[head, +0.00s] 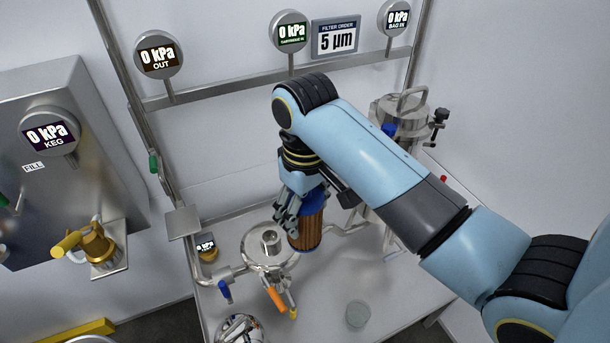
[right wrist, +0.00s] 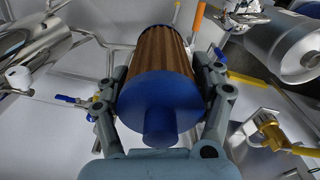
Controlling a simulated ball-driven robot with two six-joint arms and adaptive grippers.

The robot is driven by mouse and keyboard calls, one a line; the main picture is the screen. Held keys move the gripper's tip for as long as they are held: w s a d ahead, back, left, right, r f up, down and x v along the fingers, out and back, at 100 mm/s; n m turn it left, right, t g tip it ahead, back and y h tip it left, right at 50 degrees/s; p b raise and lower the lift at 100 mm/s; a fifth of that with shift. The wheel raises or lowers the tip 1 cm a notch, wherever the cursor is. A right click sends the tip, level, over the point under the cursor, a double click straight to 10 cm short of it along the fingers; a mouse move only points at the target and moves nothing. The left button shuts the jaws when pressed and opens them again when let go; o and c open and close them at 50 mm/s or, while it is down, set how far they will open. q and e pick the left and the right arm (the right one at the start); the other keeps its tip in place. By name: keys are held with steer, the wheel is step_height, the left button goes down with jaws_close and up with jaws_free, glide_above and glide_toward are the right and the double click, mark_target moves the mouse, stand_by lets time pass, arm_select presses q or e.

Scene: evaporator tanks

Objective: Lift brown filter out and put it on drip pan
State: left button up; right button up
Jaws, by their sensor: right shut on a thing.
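The brown filter (head: 309,229), a pleated cylinder with blue ends, hangs roughly upright in my right gripper (head: 297,212). The fingers close around its blue-capped upper part. In the right wrist view the brown filter (right wrist: 165,52) sits between both fingers, its large blue cap toward the camera. In the head view it appears just right of a round steel housing (head: 262,247) on the table; its height above the table is hard to judge. I cannot clearly identify the drip pan; a flat grey square plate (head: 183,222) is at the table's left edge. My left gripper is not in view.
An orange-handled clamp (head: 276,299) and blue valve handle (head: 225,291) stick out near the steel housing. A small round dish (head: 357,314) stands at the table front. A tall steel vessel (head: 400,121) is behind my right arm. Bare table (head: 395,295) lies right of the dish.

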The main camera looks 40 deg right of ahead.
mark_target(305, 231)
steer(key=shift+f+b, duration=0.9)
steer(key=shift+f, duration=2.25)
